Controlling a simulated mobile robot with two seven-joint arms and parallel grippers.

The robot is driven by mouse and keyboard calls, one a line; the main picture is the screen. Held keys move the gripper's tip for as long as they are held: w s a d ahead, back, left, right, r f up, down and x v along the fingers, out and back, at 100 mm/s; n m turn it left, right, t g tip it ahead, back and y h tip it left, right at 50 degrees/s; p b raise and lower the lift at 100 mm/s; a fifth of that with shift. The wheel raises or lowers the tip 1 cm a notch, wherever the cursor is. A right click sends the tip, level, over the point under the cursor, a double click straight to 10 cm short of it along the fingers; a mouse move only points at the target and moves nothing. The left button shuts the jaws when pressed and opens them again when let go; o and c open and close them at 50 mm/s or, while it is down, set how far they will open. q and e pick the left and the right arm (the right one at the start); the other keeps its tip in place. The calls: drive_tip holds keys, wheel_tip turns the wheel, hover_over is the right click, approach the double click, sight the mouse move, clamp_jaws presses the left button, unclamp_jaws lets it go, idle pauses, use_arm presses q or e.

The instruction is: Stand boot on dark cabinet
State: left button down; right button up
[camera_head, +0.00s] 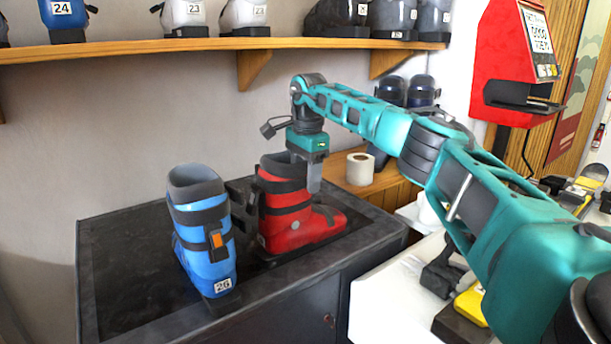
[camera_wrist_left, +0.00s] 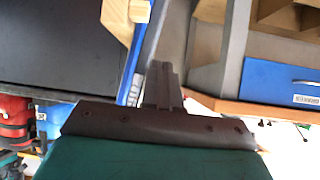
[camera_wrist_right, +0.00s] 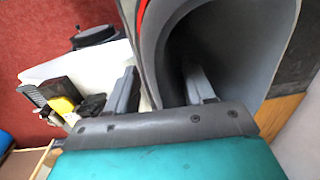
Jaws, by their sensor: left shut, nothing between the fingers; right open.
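A red boot (camera_head: 290,205) with dark straps stands upright on the dark cabinet (camera_head: 130,270), near its right end. My right gripper (camera_head: 304,172) is open at the boot's top. In the right wrist view, the boot's grey cuff (camera_wrist_right: 155,45) rises between the fingers (camera_wrist_right: 160,88), one finger inside the opening and one outside. Contact with the cuff cannot be told. A blue boot (camera_head: 203,235) marked 26 stands on the cabinet to the left. My left gripper (camera_wrist_left: 162,85) is shut and empty, away from the boots; it is outside the head view.
A shelf (camera_head: 150,48) with several boots runs above. A white roll (camera_head: 360,168) stands on a wooden surface behind the red boot. A white bench (camera_head: 385,310) with yellow and black parts lies right of the cabinet. The cabinet's left side is clear.

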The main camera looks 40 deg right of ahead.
drive_tip(key=shift+f, duration=0.1)
drive_tip(key=r, duration=1.3)
drive_tip(key=shift+s, duration=0.35)
drive_tip(key=shift+s, duration=0.1)
